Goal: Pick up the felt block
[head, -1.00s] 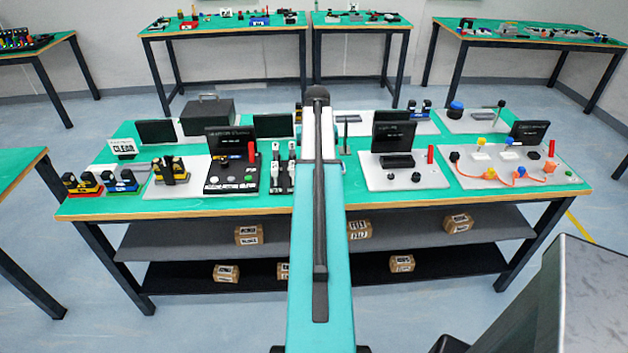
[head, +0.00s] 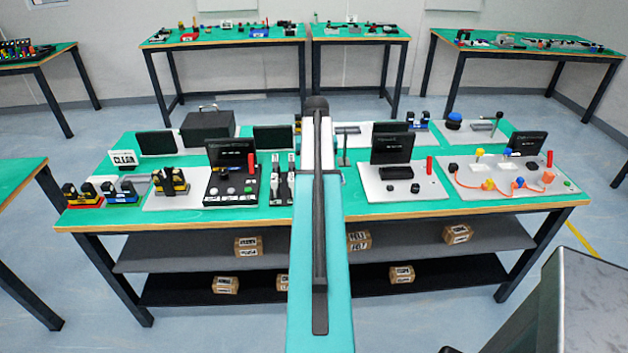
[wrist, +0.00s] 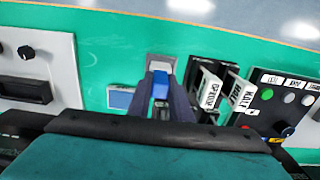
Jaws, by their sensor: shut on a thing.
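In the wrist view my gripper (wrist: 160,98) points down at the green bench top, its dark fingers closed on a small blue block (wrist: 160,84). The blue block sits between the fingertips and looks like the felt block, though its texture is too small to tell. A pale grey piece (wrist: 160,62) shows just beyond the blue block. I cannot tell whether the block is clear of the surface. In the head view my arm hides the gripper and the block.
A black button panel (wrist: 283,100) is farther right. A grey board with a black device (wrist: 62,60) is at left. A flat blue-and-white patch (wrist: 120,98) lies beside my fingers.

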